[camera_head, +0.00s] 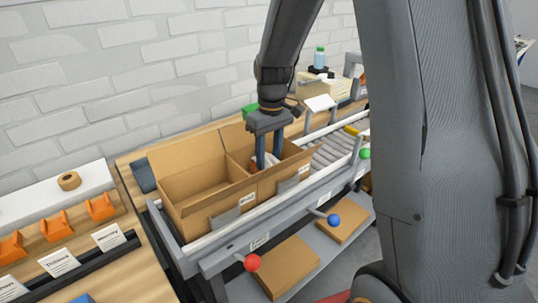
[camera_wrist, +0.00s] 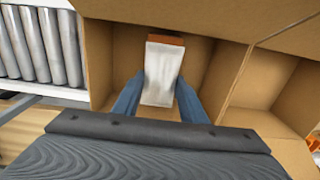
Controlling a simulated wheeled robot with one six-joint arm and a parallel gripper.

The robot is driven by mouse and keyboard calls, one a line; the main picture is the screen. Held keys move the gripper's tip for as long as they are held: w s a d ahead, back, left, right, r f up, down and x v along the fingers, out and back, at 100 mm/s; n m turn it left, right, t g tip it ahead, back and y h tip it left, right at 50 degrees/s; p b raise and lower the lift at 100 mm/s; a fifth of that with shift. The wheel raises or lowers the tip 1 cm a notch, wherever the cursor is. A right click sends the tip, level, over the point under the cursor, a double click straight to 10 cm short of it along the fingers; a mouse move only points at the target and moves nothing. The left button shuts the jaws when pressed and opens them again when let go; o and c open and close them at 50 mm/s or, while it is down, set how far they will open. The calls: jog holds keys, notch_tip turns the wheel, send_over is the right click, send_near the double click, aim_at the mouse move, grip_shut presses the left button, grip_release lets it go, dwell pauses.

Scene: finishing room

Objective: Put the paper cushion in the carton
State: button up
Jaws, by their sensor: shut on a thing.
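My gripper (camera_head: 267,161) reaches down into the right-hand of two open cartons, with its fingers inside the carton walls. In the wrist view its two blue-grey fingers (camera_wrist: 160,82) are shut on a white block-like piece, which looks like the paper cushion (camera_wrist: 162,68). An orange-brown edge (camera_wrist: 166,39) shows at its far end; I cannot tell whether it belongs to the cushion. The carton (camera_head: 265,186) around it also shows in the wrist view (camera_wrist: 211,62). Whether the cushion touches the carton floor is unclear.
The left-hand carton (camera_head: 180,204) stands open and looks empty, close beside the other. Conveyor rollers (camera_head: 332,150) run to the right. A wooden bench with orange holders (camera_head: 100,207) and a tape roll (camera_head: 69,181) is at left. Flat cardboard (camera_head: 287,265) lies on the lower shelf.

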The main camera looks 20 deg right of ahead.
dwell(0.4)
jog(key=o, duration=1.1)
jog(key=shift+r, duration=0.2)
jog(key=shift+r+p, duration=0.95)
jog(key=shift+r+p, duration=2.25)
jog(key=shift+r, duration=0.7)
